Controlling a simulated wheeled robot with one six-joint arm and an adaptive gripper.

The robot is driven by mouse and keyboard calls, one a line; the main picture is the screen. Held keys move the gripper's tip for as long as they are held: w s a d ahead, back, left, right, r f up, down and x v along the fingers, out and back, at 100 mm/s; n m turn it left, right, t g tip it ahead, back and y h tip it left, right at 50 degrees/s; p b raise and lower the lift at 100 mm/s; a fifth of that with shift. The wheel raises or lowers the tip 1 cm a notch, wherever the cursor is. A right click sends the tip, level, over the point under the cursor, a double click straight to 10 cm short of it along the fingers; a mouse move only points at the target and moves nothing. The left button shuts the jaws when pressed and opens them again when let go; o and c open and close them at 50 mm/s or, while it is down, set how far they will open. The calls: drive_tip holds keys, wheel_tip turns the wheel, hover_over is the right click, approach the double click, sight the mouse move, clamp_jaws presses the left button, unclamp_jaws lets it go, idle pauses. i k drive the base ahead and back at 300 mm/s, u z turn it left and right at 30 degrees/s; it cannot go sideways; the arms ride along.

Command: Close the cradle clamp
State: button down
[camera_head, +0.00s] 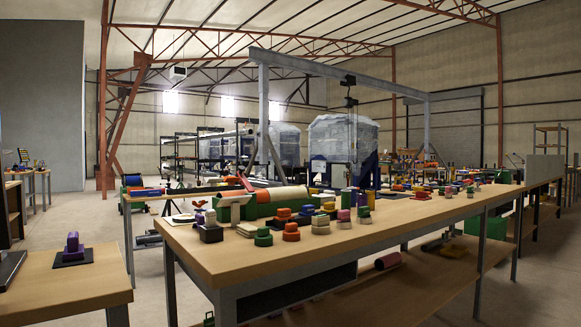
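No gripper or arm of mine shows in the camera_head view. I cannot tell for sure which thing is the cradle clamp. A pale cylinder, like a pipe (282,194), lies along the far side of the long wooden bench with a green body (262,209) at and below it. Any clamp there is too small to make out, and whether it is open or shut cannot be told. A small purple piece on a dark base plate (73,250) stands on the near left table.
The near left table (60,285) is mostly bare. Open floor (150,285) lies between them.

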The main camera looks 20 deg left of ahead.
sight(243, 179)
drive_tip(key=u, duration=0.6)
drive_tip(key=i, duration=0.5)
drive_tip(key=u, duration=0.5)
